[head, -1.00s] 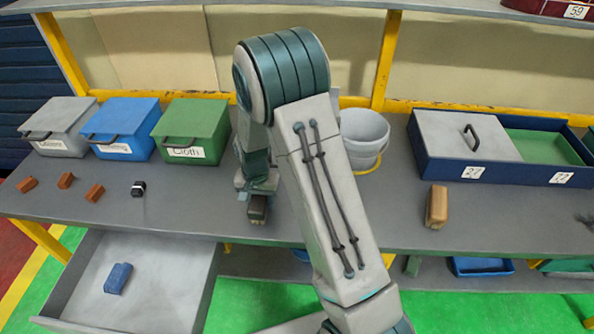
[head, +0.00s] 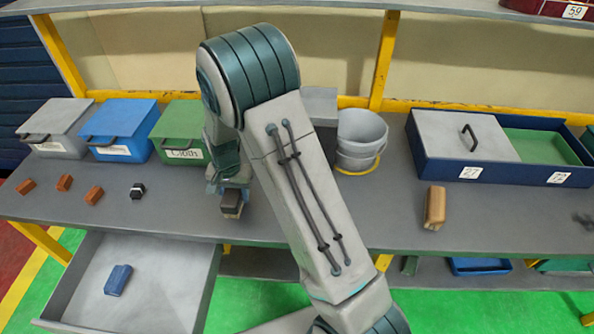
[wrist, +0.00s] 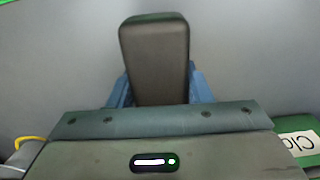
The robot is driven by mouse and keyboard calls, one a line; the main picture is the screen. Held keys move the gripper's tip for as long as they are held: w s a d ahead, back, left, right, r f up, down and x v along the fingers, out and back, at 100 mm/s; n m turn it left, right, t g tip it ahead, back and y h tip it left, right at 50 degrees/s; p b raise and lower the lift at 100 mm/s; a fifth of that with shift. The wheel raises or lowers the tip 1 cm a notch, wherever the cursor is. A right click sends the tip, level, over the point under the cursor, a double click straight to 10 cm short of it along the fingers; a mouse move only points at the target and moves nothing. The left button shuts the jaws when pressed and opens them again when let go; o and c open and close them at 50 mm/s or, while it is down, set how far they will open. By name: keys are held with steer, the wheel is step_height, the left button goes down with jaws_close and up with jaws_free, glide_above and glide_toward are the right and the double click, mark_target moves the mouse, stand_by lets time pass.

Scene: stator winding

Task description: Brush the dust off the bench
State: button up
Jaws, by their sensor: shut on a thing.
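My gripper (head: 230,183) is shut on a dark, block-shaped thing (head: 232,205), held over the left-middle part of the bench (head: 330,215). In the wrist view the dark block (wrist: 155,58) stands between the blue fingers (wrist: 160,90). I cannot tell whether it is a brush, or whether it touches the bench. A dark smudge like dust (head: 583,220) lies on the bench at the far right edge, well away from my gripper.
Grey, blue (head: 122,128) and green (head: 180,132) lidded boxes stand back left. Small brown blocks (head: 65,183) and a black item (head: 137,190) lie before them. A bucket (head: 360,135), tan block (head: 435,207) and blue tray (head: 440,165) are right. An open drawer (head: 165,275) holds a blue block (head: 118,280).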

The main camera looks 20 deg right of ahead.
steer(key=shift+w+r+p, duration=0.2)
steer(key=shift+r+p, duration=0.2)
steer(key=shift+r, duration=0.5)
steer(key=shift+r+p, duration=0.85)
steer(key=shift+r, duration=0.7)
steer(key=shift+s, duration=0.1)
steer(key=shift+f, duration=0.1)
